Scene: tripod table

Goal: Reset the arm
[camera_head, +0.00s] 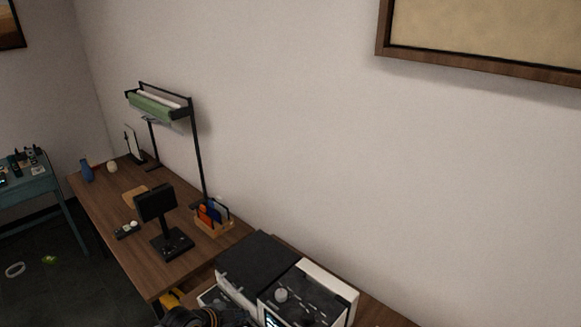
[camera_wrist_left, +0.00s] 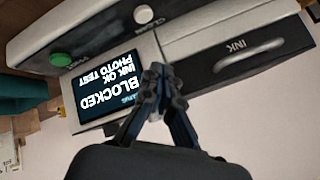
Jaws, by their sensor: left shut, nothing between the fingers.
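My left gripper (camera_head: 240,316) is at the bottom edge of the head view, partly cut off, beside the front of a printer-like machine (camera_head: 345,292). In the left wrist view the gripper (camera_wrist_left: 157,72) is shut and empty, its fingertips in front of the machine's front face. That face carries a lit screen (camera_wrist_left: 108,86) reading "BLOCKED", "INK OK" and "PHOTO TEST", upside down in this view. I cannot tell whether the fingertips touch the machine. My right gripper is not in view.
A green button (camera_wrist_left: 61,60), a round white button (camera_wrist_left: 143,14) and an "INK" handle (camera_wrist_left: 248,47) are near the gripper. Along the wooden table (camera_head: 118,215) stand a black display on a stand (camera_head: 155,203), an orange-and-blue card holder (camera_head: 213,217) and a roll rack (camera_head: 155,107). A wall is behind.

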